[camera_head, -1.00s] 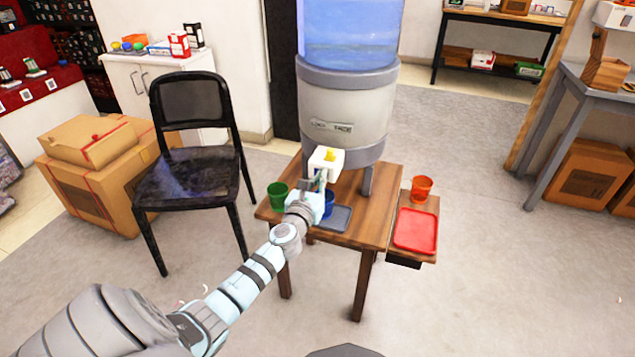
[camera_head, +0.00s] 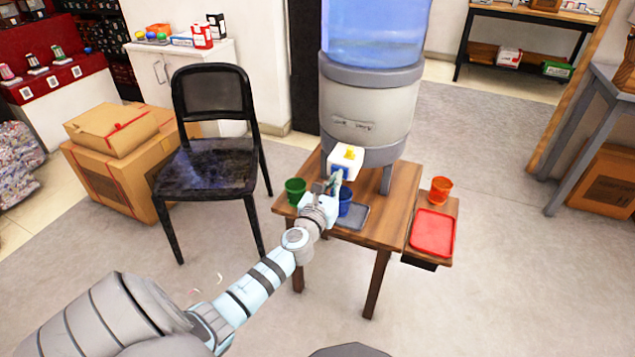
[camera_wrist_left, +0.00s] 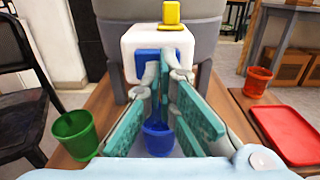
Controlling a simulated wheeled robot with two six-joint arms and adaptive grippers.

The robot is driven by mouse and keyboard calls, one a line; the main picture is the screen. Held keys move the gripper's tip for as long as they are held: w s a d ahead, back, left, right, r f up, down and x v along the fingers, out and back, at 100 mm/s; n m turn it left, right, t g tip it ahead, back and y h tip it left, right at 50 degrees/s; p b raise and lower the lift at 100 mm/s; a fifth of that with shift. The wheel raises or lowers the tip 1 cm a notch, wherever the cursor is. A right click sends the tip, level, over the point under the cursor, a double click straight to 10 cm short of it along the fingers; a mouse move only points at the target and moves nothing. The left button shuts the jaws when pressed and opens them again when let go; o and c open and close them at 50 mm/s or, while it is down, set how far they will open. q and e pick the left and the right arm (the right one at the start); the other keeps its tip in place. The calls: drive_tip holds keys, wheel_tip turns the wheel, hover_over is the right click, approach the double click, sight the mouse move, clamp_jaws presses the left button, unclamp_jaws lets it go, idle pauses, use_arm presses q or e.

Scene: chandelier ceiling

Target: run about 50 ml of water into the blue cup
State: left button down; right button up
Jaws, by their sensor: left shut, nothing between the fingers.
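The water dispenser (camera_head: 368,112) stands on a small wooden table. Its white tap block (camera_head: 345,160) has a yellow top piece and a blue front panel (camera_wrist_left: 158,58). The blue cup (camera_head: 345,203) stands below the tap on a grey tray (camera_head: 355,217), partly hidden by my gripper; in the left wrist view the cup (camera_wrist_left: 158,140) shows between and below my fingers. My left gripper (camera_head: 336,182) is shut and empty, its fingertips (camera_wrist_left: 165,72) right at the blue panel; I cannot tell whether they touch. My right gripper is out of view.
A green cup (camera_head: 295,191) stands left of my gripper. A red-orange cup (camera_head: 440,190) and red tray (camera_head: 433,233) are on a side shelf at right. A black chair (camera_head: 215,150) and cardboard boxes (camera_head: 120,175) stand left.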

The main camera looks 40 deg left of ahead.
use_arm(q)
drive_tip(key=p+v, duration=0.1)
drive_tip(key=v, duration=1.1)
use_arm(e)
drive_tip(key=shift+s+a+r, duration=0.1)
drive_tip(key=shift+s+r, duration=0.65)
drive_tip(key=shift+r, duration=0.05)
use_arm(q)
drive_tip(key=shift+d, duration=0.1)
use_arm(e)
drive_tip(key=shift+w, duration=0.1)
